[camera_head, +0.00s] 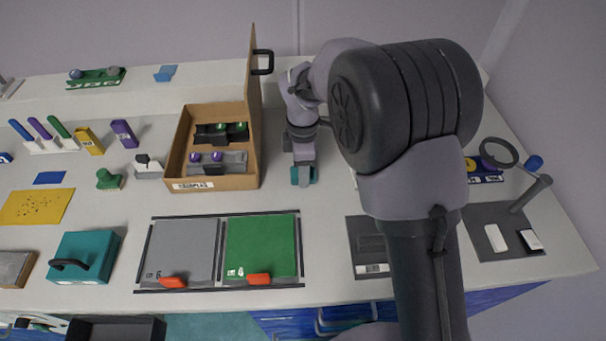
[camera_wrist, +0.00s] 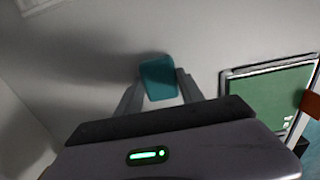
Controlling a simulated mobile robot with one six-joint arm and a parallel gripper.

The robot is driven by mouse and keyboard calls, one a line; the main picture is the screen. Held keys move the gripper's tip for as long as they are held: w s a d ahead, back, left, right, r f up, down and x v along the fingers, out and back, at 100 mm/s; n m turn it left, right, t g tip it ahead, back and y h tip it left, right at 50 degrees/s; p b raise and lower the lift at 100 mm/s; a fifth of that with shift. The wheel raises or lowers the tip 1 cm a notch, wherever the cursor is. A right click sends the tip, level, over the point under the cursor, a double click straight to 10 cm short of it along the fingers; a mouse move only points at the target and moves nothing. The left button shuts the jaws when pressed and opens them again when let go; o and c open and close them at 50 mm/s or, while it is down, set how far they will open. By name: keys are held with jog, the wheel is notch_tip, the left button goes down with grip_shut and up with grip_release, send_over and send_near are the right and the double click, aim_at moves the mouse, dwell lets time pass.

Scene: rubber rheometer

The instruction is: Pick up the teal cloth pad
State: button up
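The teal cloth pad (camera_wrist: 158,78) is a small rounded block between the tips of my gripper (camera_wrist: 160,87) in the wrist view. A finger lies along each side of it, with no clear gap. I cannot tell whether the fingers grip it or only stand around it. In the head view my gripper (camera_head: 303,173) points down at the worktop right of the wooden box, and teal edges of the pad (camera_head: 314,175) show beside the near finger, which hides its middle. Whether the pad touches the worktop is unclear.
The open wooden box (camera_head: 222,183) with its raised lid (camera_head: 254,85) stands close left of my gripper. The green plate (camera_head: 262,246) and grey plate (camera_head: 182,252) lie in front. A dark mat (camera_head: 365,230) lies front right. Bare worktop surrounds the pad.

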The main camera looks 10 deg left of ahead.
jog(key=c, duration=0.3)
jog(key=shift+c, duration=0.2)
jog(key=shift+r, duration=0.1)
jog(key=shift+r, duration=0.25)
notch_tip(320, 180, up, 4)
jog(key=p, duration=0.3)
jog(key=shift+f, duration=0.25)
jog(key=s+a+p, duration=0.1)
jog(key=s+a, duration=0.1)
jog(key=s, duration=0.3)
jog(key=s+a+p, duration=0.1)
jog(key=s+a, duration=0.1)
jog(key=s, duration=0.3)
jog(key=s+a, duration=0.2)
jog(key=s, duration=0.3)
jog(key=shift+r+p, duration=0.4)
jog(key=shift+w, duration=0.1)
